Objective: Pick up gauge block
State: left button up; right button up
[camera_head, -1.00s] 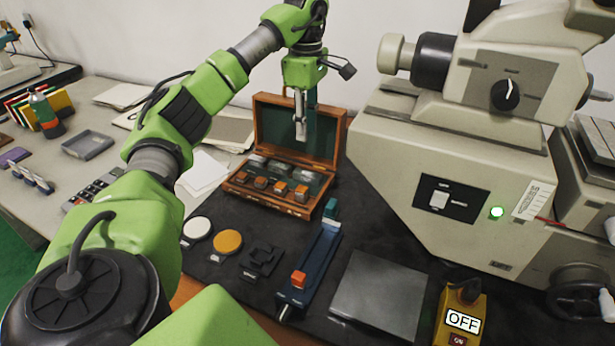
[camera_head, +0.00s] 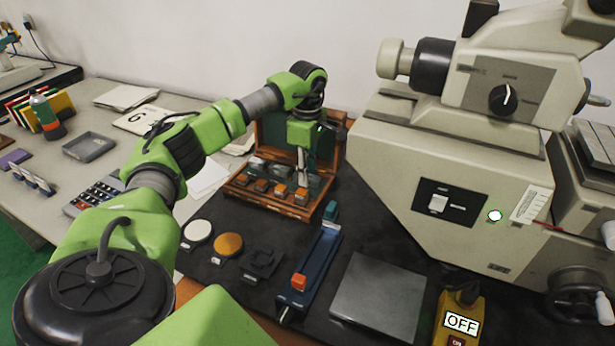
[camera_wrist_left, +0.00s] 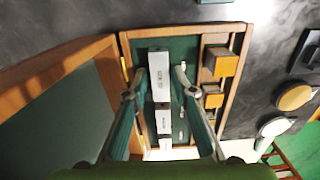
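The gauge blocks are pale grey, marked blocks in the green-lined back row of an open wooden case (camera_head: 268,208). In the left wrist view one larger block (camera_wrist_left: 160,84) lies near the case's end, with smaller blocks (camera_wrist_left: 163,121) beside it in the row. My left gripper (camera_head: 302,180) points down over the right part of the case in the head view. In the left wrist view its fingers (camera_wrist_left: 158,93) are spread on both sides of the larger block, with gaps between. Contact cannot be seen. My right gripper is not in view.
The case's raised lid (camera_wrist_left: 45,110) stands close beside the gripper. Orange-topped blocks (camera_head: 281,189) fill the front row. A blue fixture (camera_head: 316,262), a grey plate (camera_head: 380,296) and round pads (camera_head: 228,244) lie in front. A large beige machine (camera_head: 450,180) stands at right.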

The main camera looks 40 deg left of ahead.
pick_arm(q)
jog(key=shift+f, duration=0.2)
grip_shut()
